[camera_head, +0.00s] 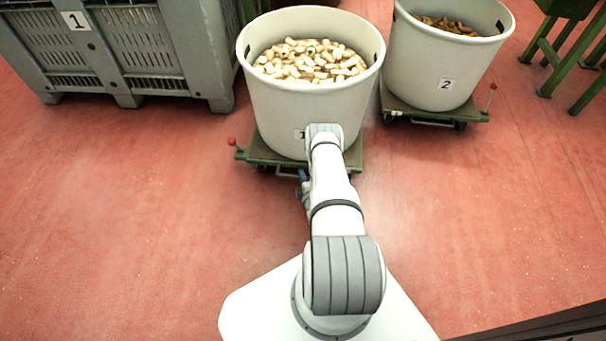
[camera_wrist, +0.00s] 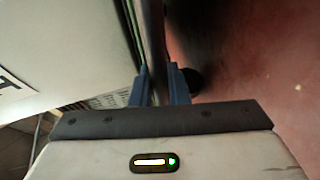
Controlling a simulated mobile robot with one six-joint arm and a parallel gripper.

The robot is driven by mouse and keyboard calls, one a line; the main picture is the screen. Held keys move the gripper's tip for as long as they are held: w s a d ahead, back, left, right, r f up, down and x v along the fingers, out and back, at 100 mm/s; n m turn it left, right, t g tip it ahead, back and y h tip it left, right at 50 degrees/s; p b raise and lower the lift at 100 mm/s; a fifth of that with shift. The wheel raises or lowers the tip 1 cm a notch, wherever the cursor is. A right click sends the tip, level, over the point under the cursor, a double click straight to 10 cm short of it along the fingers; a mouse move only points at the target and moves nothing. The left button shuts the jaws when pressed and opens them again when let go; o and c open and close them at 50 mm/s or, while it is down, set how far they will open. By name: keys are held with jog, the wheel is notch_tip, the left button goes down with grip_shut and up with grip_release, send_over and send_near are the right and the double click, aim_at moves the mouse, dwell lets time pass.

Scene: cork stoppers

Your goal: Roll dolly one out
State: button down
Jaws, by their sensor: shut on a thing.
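Dolly one (camera_head: 258,148) is a low green wheeled platform in the head view, standing on the red floor. It carries a large white tub (camera_head: 270,112) labelled 1, filled with pale cork stoppers (camera_head: 312,62). My arm reaches over its front edge and hides part of it. My gripper (camera_head: 303,184) is low at the dolly's front side. In the wrist view its blue fingers (camera_wrist: 161,84) are closed around a thin dark bar at the dolly's edge, which appears to be the handle (camera_head: 286,173). The tub's wall (camera_wrist: 70,50) fills the left of that view.
Close on the right stands dolly two (camera_head: 425,112) with tub two (camera_head: 420,65), holding browner corks. A grey crate (camera_head: 110,50) labelled 1 is at the left. Green stand legs (camera_head: 545,60) are at the far right. The floor (camera_head: 130,220) in front is clear on both sides.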

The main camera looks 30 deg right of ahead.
jog(key=shift+s+a+f, duration=0.15)
jog(key=shift+s+a, duration=0.05)
jog(key=shift+s, duration=0.1)
jog(key=c, duration=1.7)
grip_release()
jog(key=shift+c, duration=0.2)
jog(key=o, duration=0.3)
jog(key=shift+w, duration=0.15)
jog(key=shift+o, duration=0.2)
